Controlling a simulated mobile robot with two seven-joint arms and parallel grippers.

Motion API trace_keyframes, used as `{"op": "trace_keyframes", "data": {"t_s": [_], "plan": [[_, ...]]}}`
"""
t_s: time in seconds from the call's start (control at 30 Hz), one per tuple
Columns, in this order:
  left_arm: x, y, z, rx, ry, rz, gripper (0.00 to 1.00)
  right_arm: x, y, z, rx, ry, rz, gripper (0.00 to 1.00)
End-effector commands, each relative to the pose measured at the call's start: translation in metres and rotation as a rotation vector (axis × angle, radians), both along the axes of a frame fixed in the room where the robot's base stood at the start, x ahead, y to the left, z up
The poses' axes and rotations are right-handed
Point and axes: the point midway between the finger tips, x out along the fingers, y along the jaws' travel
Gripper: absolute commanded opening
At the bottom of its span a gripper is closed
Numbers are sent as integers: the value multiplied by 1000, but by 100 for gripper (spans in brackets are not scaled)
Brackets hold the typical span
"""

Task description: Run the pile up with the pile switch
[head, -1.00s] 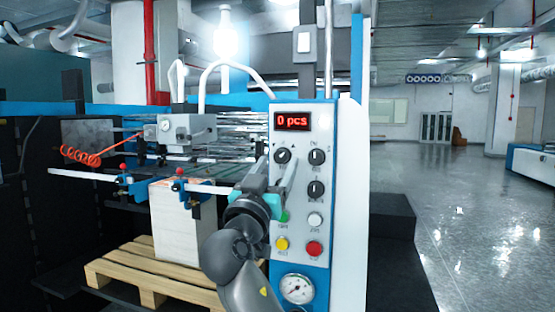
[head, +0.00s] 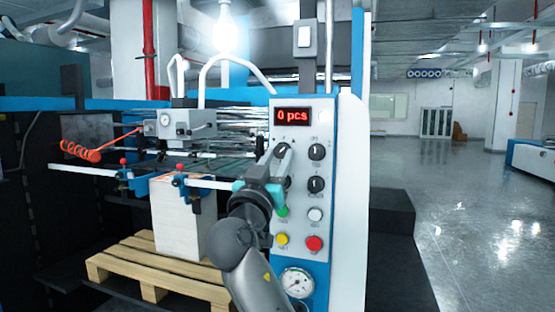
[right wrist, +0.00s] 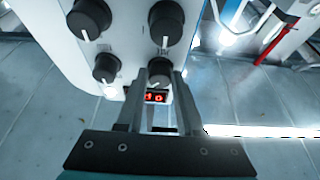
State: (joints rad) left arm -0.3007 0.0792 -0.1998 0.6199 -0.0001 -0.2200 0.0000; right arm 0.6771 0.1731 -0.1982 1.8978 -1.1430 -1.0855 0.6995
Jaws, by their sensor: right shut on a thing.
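The control panel (head: 329,215) stands in the middle, with black rotary switches, push buttons and a red display (head: 293,115) reading "0 pcs". My right gripper (head: 281,160) is at the upper-left rotary switch (head: 282,149), just below the display. In the right wrist view its fingers (right wrist: 159,80) are shut on that switch (right wrist: 160,67). The switch labels are too small to read, so I cannot tell which is the pile switch. The white paper pile (head: 181,222) sits on a wooden pallet (head: 150,265) left of the panel. My left gripper is not in view.
Two other switches, upper right (head: 316,152) and lower right (head: 316,185), sit close to my right gripper. Below are a yellow button (head: 282,239), a red button (head: 314,243) and a pressure gauge (head: 297,283). The floor at right is open.

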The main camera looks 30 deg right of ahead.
Motion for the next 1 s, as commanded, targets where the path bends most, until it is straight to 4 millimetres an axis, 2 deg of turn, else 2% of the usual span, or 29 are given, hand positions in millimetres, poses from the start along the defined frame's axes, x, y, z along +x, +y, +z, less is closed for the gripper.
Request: {"op": "trace_keyframes", "data": {"t_s": [0.57, 0.77, 1.0], "plan": [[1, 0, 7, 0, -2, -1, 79, -1, -1, 1, -43, 52, 0, 0], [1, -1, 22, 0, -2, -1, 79, -2, -2, 3, -129, 154, 0, 0], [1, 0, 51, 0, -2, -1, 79, -4, -3, 5, -264, 312, 2, 0]]}}
